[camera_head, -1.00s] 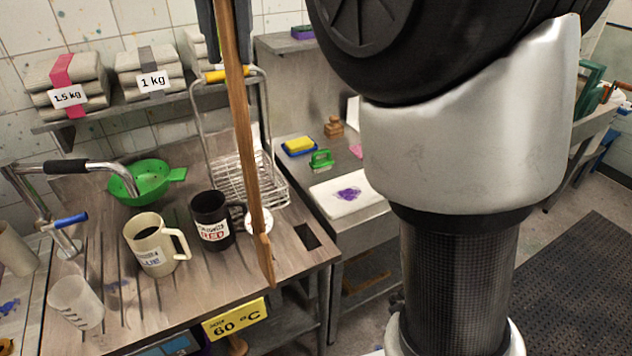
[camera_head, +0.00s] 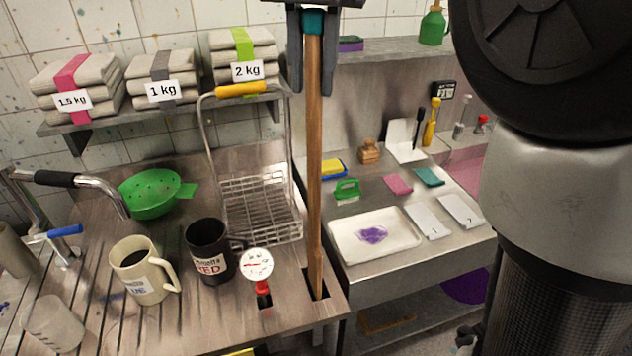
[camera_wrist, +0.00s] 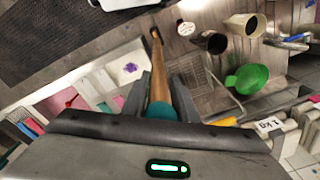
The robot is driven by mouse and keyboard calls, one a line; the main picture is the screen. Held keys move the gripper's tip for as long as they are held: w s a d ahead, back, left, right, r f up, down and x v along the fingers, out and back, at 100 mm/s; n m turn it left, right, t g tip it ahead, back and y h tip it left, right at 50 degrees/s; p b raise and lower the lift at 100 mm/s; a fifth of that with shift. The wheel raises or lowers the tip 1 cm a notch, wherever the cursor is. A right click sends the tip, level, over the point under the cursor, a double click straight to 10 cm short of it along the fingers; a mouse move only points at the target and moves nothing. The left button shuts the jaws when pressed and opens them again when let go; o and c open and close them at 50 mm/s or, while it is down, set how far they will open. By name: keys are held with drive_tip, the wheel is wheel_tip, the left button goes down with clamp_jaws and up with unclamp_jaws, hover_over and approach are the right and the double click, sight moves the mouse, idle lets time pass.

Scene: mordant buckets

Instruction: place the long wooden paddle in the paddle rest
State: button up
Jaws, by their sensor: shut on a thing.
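The long wooden paddle (camera_head: 314,170) hangs nearly upright in the head view, its teal top end (camera_head: 314,22) between my gripper's fingers. My gripper (camera_head: 312,88) is shut on it, high above the counter. The paddle's lower end is at a dark rectangular slot (camera_head: 324,294) in the counter's right front corner, which looks like the paddle rest. I cannot tell whether the tip is inside the slot or just above it. In the wrist view the paddle (camera_wrist: 157,65) runs away from my gripper (camera_wrist: 163,80) towards the counter.
A wire basket (camera_head: 262,212) with a yellow-handled frame stands close left of the paddle. A round white dial (camera_head: 257,265), a black mug (camera_head: 205,252) and a cream mug (camera_head: 143,272) stand further left. A lower bench with a white tray (camera_head: 345,240) lies right.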

sight(315, 134)
wheel_tip(315, 134, down, 22)
drive_tip(key=shift+r+b, duration=0.1)
drive_tip(key=shift+b, duration=1)
drive_tip(key=shift+f, duration=0.2)
drive_tip(key=o, duration=1.1)
drive_tip(key=shift+r, duration=0.15)
drive_tip(key=r, duration=0.8)
drive_tip(key=r+p, duration=0.1)
drive_tip(key=r, duration=0.3)
drive_tip(key=shift+s+d, duration=0.15)
drive_tip(key=shift+s, duration=0.2)
